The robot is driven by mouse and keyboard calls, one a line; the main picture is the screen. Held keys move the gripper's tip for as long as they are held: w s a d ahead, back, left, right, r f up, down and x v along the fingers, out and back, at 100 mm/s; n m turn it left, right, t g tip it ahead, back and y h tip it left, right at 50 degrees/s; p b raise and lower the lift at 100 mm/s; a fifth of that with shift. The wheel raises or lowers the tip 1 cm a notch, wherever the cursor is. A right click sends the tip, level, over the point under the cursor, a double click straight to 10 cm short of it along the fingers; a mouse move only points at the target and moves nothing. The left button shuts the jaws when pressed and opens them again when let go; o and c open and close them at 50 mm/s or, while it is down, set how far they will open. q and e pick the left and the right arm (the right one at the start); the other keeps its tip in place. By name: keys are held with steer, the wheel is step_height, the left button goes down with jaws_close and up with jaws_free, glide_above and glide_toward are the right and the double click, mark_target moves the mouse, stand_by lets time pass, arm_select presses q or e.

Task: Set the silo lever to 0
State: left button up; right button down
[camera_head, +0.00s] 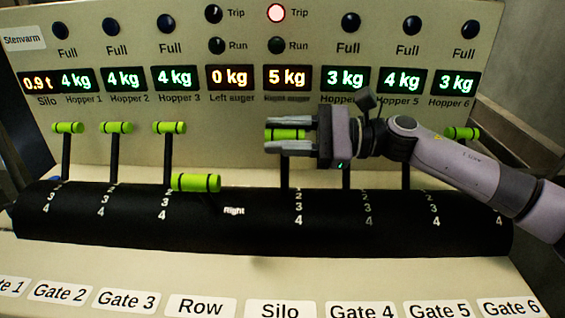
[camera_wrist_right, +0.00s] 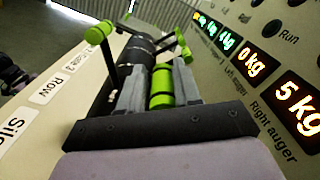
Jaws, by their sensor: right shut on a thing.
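The silo lever (camera_head: 284,171) stands up from the black curved housing, above the Silo label (camera_head: 280,311). Its green handle is at the height of the raised gate levers. My right gripper (camera_head: 288,136) comes in from the right and is shut on this handle, one finger above and one below it. In the right wrist view the green handle (camera_wrist_right: 161,88) shows between the two grey fingers. The numerals 3 and 4 show on the housing below the lever; its upper marks are hard to read. My left gripper is not in view.
The row lever's green handle (camera_head: 196,182) sits lower, just left of the silo lever. Gate levers 1 to 3 (camera_head: 169,128) stand raised at left; my right arm partly covers those at right. The right auger's red Trip lamp (camera_head: 276,13) is lit, above a 5 kg display (camera_head: 287,78).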

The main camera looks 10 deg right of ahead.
steer(key=w, duration=0.1)
steer(key=w+m+b, duration=0.1)
steer(key=w+f, duration=0.1)
steer(key=shift+w+d+m, duration=0.1)
steer(key=shift+d+m, duration=0.25)
steer(key=shift+m, duration=0.05)
steer(key=shift+w+d+m+b, duration=0.1)
steer(key=shift+w+m+b, duration=0.2)
steer(key=shift+w+b, duration=0.15)
steer(key=shift+w+f, duration=0.2)
steer(key=shift+w, duration=0.05)
steer(key=c, duration=0.9)
jaws_free()
steer(key=shift+d, duration=0.1)
steer(key=shift+r, duration=0.1)
